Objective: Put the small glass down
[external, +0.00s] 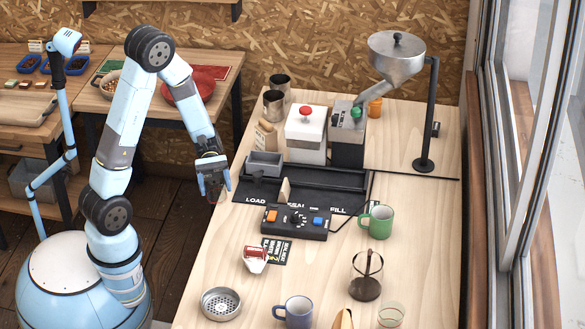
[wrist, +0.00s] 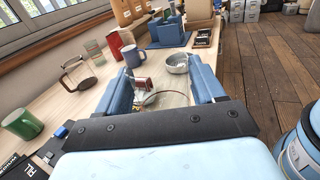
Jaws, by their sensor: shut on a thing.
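My gripper (external: 213,185) hangs over the left edge of the bench, near the black sealing mat. It is shut on a small clear glass (external: 214,190), which is hard to make out in the external view. In the wrist view, the rim of the held glass (wrist: 165,93) shows as a thin dark ring between the two fingers of my gripper (wrist: 164,88). Its base is hidden, and the glass looks held above the bench. Another clear, greenish glass (external: 391,314) stands at the near right of the bench; it also shows in the wrist view (wrist: 93,48).
The wooden bench (external: 225,262) has bare room at its left side.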

